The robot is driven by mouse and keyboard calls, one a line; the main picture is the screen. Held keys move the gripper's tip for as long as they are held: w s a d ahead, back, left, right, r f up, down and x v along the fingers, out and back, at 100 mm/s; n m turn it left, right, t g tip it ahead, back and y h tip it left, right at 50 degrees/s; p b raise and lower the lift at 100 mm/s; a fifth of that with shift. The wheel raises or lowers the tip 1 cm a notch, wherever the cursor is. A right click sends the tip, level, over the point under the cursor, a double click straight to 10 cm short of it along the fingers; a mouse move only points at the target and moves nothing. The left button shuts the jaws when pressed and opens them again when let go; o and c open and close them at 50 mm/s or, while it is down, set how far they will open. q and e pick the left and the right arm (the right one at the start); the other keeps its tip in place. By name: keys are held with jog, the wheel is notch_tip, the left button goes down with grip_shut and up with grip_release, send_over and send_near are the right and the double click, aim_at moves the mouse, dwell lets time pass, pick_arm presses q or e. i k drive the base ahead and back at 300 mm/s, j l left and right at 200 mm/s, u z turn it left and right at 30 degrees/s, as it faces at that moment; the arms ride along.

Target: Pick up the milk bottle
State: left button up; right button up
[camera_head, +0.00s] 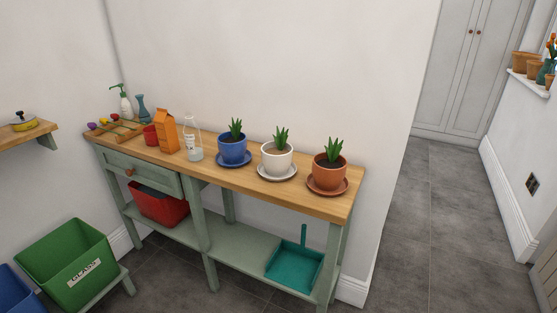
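A clear glass bottle (193,140), which looks like the milk bottle, stands upright on the wooden top of a green console table (248,184). It has a narrow neck and a pale band low on its body. It stands between an orange carton (167,132) on its left and a blue plant pot (234,148) on its right, with small gaps. Neither of my grippers shows in the head view.
A white pot (277,158) and a terracotta pot (329,174) stand on saucers to the right. A red cup (150,135), blue vase (143,109) and pump bottle (123,101) crowd the left end. A green bin (66,262) stands at lower left. Grey floor is clear at right.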

aim_at(191, 132)
jog(key=z, duration=0.25)
jog(key=i+j+z, duration=0.1)
jog(key=j+z, duration=0.25)
jog(key=i+j+z, duration=0.1)
jog(key=j+z, duration=0.55)
jog(key=j, duration=0.5)
jog(key=j+z, duration=0.15)
jog(key=j, duration=1.55)
